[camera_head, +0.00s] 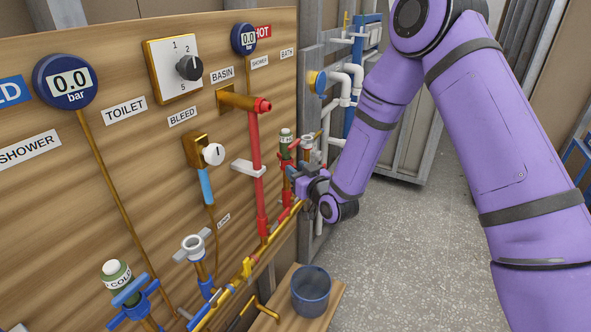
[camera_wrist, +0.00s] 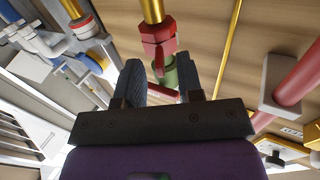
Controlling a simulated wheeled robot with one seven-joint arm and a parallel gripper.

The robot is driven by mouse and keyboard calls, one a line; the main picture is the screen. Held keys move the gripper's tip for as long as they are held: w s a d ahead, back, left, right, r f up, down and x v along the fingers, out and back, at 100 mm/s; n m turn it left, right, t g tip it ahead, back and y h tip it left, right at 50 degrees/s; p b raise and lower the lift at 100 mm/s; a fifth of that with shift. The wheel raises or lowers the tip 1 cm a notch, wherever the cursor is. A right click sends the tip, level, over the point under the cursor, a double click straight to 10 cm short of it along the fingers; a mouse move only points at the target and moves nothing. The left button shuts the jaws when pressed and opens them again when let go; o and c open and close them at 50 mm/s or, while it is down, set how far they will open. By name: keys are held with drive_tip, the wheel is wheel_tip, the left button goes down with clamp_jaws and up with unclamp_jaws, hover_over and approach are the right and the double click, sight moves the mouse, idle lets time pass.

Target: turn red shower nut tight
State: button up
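The red nut (camera_wrist: 158,36) shows at the top of the wrist view, on the end of a brass pipe. Just beyond the fingertips is a green valve body (camera_wrist: 170,72) with a red handle (camera_wrist: 162,93). My gripper (camera_wrist: 162,75) is open, with one dark finger on each side of this valve. The nut lies past the fingertips, and no finger is seen closed on it. In the head view my gripper (camera_head: 291,174) is at the red-handled green valve (camera_head: 286,145), by the right end of the wooden panel. The nut is not clearly made out there.
A red vertical pipe (camera_head: 257,170) with a grey clamp (camera_head: 248,168) stands left of my gripper. A blue bucket (camera_head: 311,290) sits on a wooden board below. White pipes (camera_head: 345,85) run behind on the right. The floor (camera_head: 420,240) is clear.

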drive_tip(key=shift+w+a, duration=0.25)
drive_tip(key=shift+w, duration=0.2)
clamp_jaws()
drive_tip(key=shift+a, duration=0.1)
drive_tip(key=shift+s+a+f+m+t+h, duration=0.1)
drive_tip(key=shift+a+m+t+h, duration=0.3)
drive_tip(key=shift+m+h, duration=0.9)
drive_tip(key=shift+s+a+r+m+t+h, duration=0.15)
drive_tip(key=shift+a+m+t+h, duration=0.45)
drive_tip(key=shift+h, duration=1.25)
drive_tip(key=shift+s+a+f+m+t+h, duration=0.1)
drive_tip(key=shift+a+f+m+h, duration=0.1)
drive_tip(key=shift+m+h, duration=1.2)
